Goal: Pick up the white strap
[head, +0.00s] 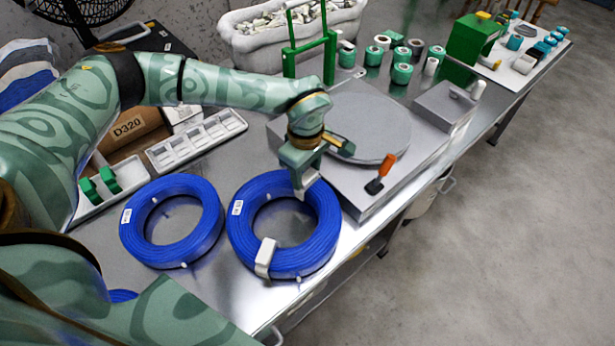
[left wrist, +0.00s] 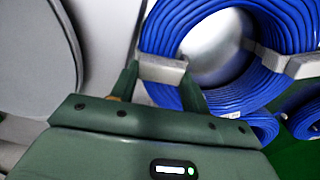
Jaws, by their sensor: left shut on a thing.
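My left gripper (head: 304,186) points down at the far right part of the right-hand blue cable coil (head: 240,238). It is shut on a white strap (left wrist: 162,70), which shows between the two fingers in the left wrist view. The held strap lies at the coil's edge; I cannot tell whether it still touches the cable. A second white strap (head: 265,257) sits across the near side of the same coil, and it also shows in the left wrist view (left wrist: 303,66). My right gripper is not in view.
Another blue coil (head: 130,233) lies to the left. A grey plate with a round disc (head: 365,125) and an orange-handled tool (head: 381,174) is right of the gripper. A green frame (head: 290,62) stands behind. A white compartment tray (head: 196,138) lies behind the coils.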

